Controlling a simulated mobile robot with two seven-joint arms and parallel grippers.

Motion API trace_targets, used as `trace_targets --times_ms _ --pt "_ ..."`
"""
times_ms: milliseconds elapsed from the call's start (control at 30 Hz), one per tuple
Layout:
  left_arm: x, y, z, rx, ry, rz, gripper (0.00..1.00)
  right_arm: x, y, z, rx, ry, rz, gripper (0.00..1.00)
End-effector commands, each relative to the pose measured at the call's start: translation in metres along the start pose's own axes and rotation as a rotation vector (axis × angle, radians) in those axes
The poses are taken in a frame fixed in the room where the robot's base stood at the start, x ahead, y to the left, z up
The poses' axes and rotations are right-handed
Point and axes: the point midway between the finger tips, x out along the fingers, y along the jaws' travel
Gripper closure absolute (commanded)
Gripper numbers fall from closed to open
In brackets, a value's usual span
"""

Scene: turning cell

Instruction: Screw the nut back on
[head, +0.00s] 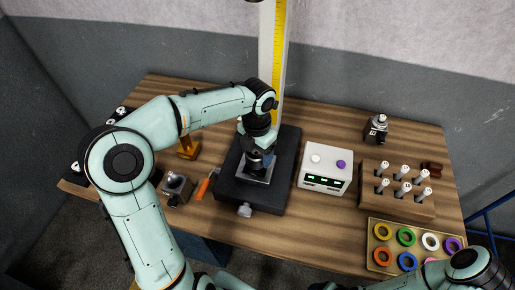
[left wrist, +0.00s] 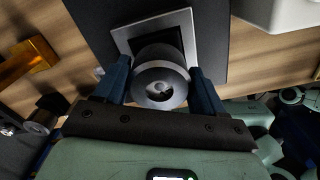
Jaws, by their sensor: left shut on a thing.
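My left gripper (head: 261,158) points down over a square grey metal plate (head: 246,173) on a black block (head: 229,187) in the head view. In the left wrist view my left gripper (left wrist: 161,84) has one blue finger on each side of a round grey metal nut (left wrist: 148,74) and is shut on it. The nut has a dark round opening with something pale inside. It stands above the square plate (left wrist: 189,20); its lower end and any thread are hidden. In the head view the gripper covers the nut. My right gripper is out of view.
A white box (head: 325,181) with knobs stands right of the block. Farther right are a wooden rack (head: 407,207) of pegs and a tray (head: 372,224) of coloured rings. An orange-handled tool (head: 202,189) and a grey metal block (head: 177,188) lie left. A post (head: 267,60) rises behind.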

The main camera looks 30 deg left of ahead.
Motion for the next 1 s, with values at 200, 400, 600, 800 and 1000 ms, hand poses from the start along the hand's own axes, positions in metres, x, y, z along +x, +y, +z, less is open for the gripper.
trace_targets --times_ms 200,400,600,800,1000 --pt "0.0006 0.0055 -0.0027 0.047 0.006 0.004 0.65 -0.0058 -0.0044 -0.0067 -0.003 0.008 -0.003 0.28" --pt "-0.0003 0.0053 -0.0027 0.059 0.001 0.006 0.65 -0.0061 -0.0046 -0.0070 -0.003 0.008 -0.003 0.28" --pt "-0.0004 0.0059 -0.0024 0.057 0.000 0.007 0.10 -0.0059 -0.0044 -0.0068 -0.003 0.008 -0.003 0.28" --pt "-0.0008 0.0038 -0.0015 0.059 -0.004 0.003 0.00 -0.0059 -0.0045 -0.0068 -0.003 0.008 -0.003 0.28" --pt "-0.0070 0.0037 -0.0008 0.058 -0.006 0.002 0.00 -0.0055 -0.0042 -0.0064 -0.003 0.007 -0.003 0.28"
